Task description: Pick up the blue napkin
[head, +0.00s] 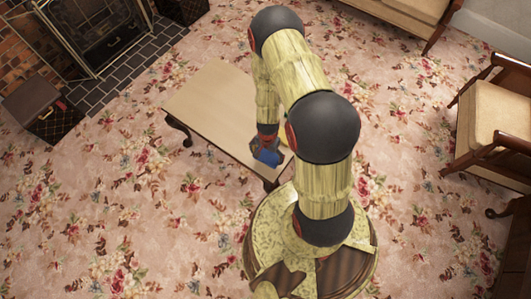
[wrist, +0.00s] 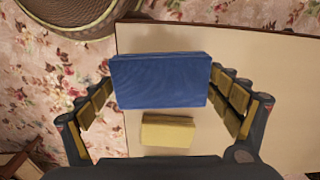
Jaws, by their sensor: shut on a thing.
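The blue napkin (wrist: 160,82) looks like a thick, flat blue block in the wrist view. It lies between the two padded fingers of my gripper (wrist: 162,78), which are shut on it from its left and right ends. In the head view the napkin (head: 267,157) shows under my gripper (head: 267,143), at the near right end of the low wooden table (head: 215,100). My arm hides part of that end. I cannot tell whether the napkin touches the tabletop or is held just above it.
A wooden armchair (head: 497,120) stands at the right and a sofa (head: 405,15) at the top. Flowered carpet on the left is clear.

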